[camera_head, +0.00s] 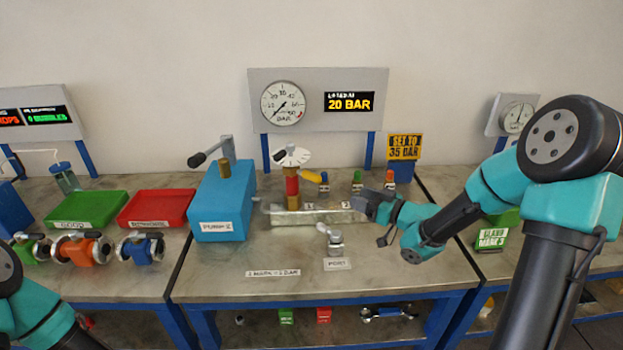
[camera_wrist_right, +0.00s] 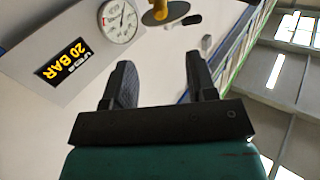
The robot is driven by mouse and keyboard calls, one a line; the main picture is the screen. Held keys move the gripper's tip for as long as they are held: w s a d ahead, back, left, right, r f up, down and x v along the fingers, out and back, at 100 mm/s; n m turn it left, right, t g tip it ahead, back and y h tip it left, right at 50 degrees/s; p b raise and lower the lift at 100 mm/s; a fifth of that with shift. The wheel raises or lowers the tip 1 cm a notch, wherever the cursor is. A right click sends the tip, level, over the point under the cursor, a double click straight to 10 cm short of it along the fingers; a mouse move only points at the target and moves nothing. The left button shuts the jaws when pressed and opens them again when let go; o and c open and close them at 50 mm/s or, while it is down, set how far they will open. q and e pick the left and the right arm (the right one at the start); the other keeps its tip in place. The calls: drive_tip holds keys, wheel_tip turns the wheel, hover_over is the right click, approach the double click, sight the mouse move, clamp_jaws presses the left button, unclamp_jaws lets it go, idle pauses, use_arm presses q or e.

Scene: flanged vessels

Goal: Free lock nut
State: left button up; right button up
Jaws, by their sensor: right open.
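A valve stack stands on the centre bench, with a red body (camera_head: 292,187), brass-coloured parts and a white marked disc (camera_head: 292,156) on top. I cannot tell for sure which part is the lock nut; it is too small here. My right gripper (camera_head: 368,202) is over the right end of the metal block (camera_head: 285,218), to the right of the stack and apart from it. In the wrist view its two fingers (camera_wrist_right: 160,82) are open with nothing between them. My left arm shows at the lower left, but its gripper is out of view.
A blue pump box (camera_head: 222,202) stands left of the stack. A gauge panel (camera_head: 318,98) reading 20 BAR rises behind. Several small coloured-top fittings and a SET TO 35 BAR sign (camera_head: 405,147) are at the back.

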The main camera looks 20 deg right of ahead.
sight(312, 178)
drive_tip(key=x, duration=1.7)
drive_tip(key=shift+w, duration=0.15)
drive_tip(key=shift+c, duration=0.3)
clamp_jaws()
